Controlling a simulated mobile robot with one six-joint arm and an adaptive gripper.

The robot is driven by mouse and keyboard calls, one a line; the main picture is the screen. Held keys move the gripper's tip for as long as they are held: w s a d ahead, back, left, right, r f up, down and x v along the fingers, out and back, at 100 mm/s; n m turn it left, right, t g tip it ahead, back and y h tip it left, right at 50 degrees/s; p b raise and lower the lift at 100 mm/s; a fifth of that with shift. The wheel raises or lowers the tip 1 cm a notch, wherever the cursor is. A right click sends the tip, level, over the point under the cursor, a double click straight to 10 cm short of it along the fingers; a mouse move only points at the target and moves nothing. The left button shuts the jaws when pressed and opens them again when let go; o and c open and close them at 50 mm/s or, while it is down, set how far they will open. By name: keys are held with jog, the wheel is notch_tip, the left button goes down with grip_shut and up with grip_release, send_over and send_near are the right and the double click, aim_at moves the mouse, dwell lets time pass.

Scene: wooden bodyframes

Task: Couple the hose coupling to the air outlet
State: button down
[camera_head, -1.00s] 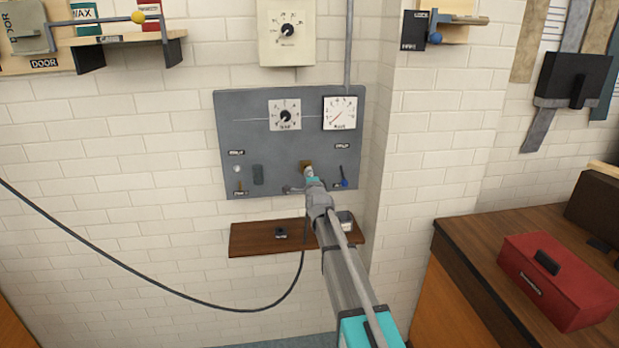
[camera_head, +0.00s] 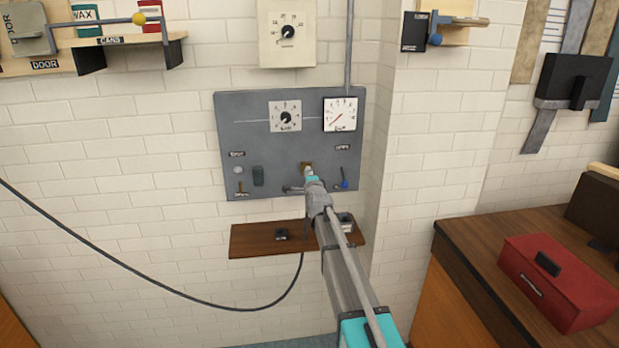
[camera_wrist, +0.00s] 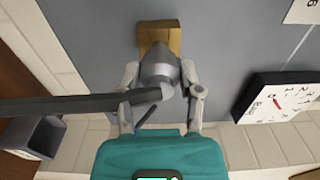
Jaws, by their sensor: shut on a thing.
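The hose coupling (camera_wrist: 158,70) is a grey metal piece with a dark hose (camera_wrist: 60,106) leaving it to the left in the wrist view. My gripper (camera_wrist: 160,82) is shut on it, one finger on each side. The air outlet (camera_wrist: 160,36) is a brass block on the grey panel, straight ahead of the coupling. It also shows in the head view (camera_head: 306,166), just past the gripper tip. The coupling's front end meets or overlaps the brass block in the wrist view. I cannot tell whether it is seated.
The grey panel (camera_head: 250,130) carries a dial (camera_head: 286,117), a pressure gauge (camera_head: 340,114) and a small blue-tipped lever (camera_head: 344,184). A brown shelf (camera_head: 255,240) is below. The hose (camera_head: 150,278) hangs in a loop to the left. A red toolbox (camera_head: 560,280) stands on the right bench.

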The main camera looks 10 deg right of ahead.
jog(key=shift+w, duration=0.7)
jog(key=shift+c, duration=0.9)
grip_release()
jog(key=shift+s, duration=0.1)
jog(key=s, duration=1.2)
jog(key=shift+f, duration=0.1)
dwell(0.4)
